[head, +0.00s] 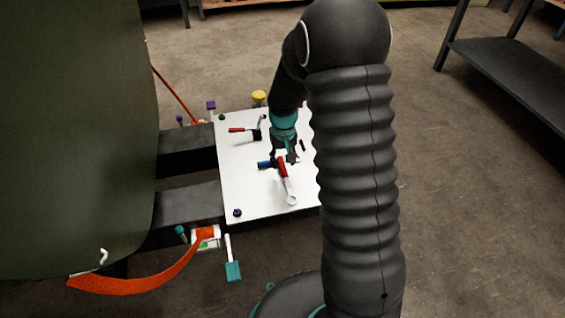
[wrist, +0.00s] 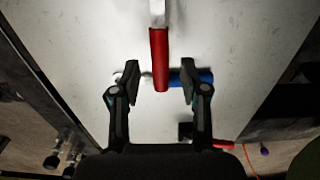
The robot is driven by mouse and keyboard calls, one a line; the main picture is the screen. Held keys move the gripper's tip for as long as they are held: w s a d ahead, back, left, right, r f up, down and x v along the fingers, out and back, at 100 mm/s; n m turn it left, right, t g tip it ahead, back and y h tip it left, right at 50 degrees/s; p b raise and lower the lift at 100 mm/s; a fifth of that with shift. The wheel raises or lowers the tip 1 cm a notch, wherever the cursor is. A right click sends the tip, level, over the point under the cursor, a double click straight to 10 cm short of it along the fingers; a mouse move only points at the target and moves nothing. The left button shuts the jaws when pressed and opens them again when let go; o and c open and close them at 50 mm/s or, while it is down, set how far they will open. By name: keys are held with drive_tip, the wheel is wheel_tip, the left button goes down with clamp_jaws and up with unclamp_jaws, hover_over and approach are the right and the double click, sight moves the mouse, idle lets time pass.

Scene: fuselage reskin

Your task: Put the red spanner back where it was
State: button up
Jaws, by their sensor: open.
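The red spanner has a red handle (head: 283,171) and a silver ring end (head: 292,198), over the white panel (head: 240,190). In the wrist view its red handle (wrist: 159,60) points toward me, with the silver shank at the top edge. My gripper (wrist: 160,82) is open, with one finger on each side of the handle's near end and a visible gap on both sides. In the head view the gripper is at the handle, partly hidden by my arm. I cannot tell whether the spanner rests on the panel.
A blue-handled tool (head: 265,164) lies beside the spanner; it shows behind the right finger (wrist: 205,77). Another red-handled tool (head: 237,130) lies farther back near a black block (head: 256,136). A yellow item (head: 259,97) stands at the back edge. A dark green fuselage (head: 75,130) fills the left.

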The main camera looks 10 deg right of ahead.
wheel_tip(320, 180, up, 10)
drive_tip(key=r+p, duration=0.1)
drive_tip(key=s+r+t, duration=0.3)
drive_tip(key=s+r, duration=0.9)
drive_tip(key=s+r+t, duration=0.2)
drive_tip(key=s+r, duration=0.2)
drive_tip(key=s, duration=1.1)
drive_tip(key=shift+s+a+r, duration=0.1)
wheel_tip(320, 180, up, 2)
drive_tip(key=shift+p, duration=1)
